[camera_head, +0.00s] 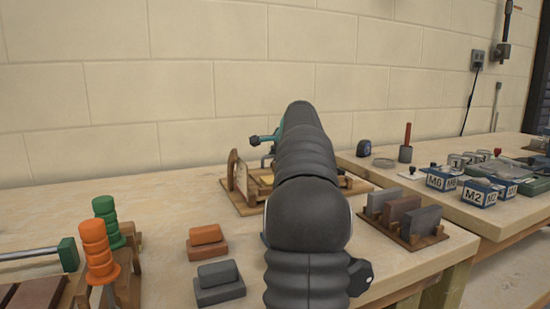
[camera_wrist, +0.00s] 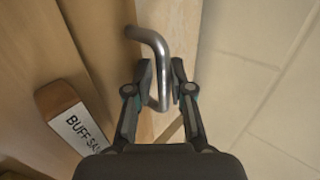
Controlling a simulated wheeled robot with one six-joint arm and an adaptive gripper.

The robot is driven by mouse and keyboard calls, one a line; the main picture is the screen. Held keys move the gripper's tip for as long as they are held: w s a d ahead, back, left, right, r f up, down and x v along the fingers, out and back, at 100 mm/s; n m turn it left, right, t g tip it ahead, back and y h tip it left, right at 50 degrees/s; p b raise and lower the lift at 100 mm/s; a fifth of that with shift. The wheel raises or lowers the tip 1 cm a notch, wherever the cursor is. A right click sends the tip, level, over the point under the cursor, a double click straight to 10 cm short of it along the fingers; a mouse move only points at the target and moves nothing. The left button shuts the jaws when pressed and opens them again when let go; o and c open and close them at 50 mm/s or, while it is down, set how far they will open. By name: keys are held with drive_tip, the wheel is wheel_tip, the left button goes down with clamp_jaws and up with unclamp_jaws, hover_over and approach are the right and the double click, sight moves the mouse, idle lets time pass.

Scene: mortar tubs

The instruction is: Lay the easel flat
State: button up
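The easel (camera_head: 234,179) is a wooden frame on a flat wooden base on the bench, in the head view; my arm hides its right part. In the wrist view, pale wood panels (camera_wrist: 100,45) lie to the left, with a bent grey metal rod (camera_wrist: 150,38) in front of them. The rod's lower end lies between the fingers.
A wooden block labelled "BUFF SAN..." (camera_wrist: 72,118) is left of my gripper. Red (camera_head: 207,242) and grey (camera_head: 218,282) blocks stand in front of the easel. A rack of slabs (camera_head: 404,216) is to the right. The brick wall (camera_head: 190,80) rises behind.

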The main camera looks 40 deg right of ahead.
drive_tip(key=v, duration=1.2)
drive_tip(key=shift+a, duration=0.1)
idle(0.4)
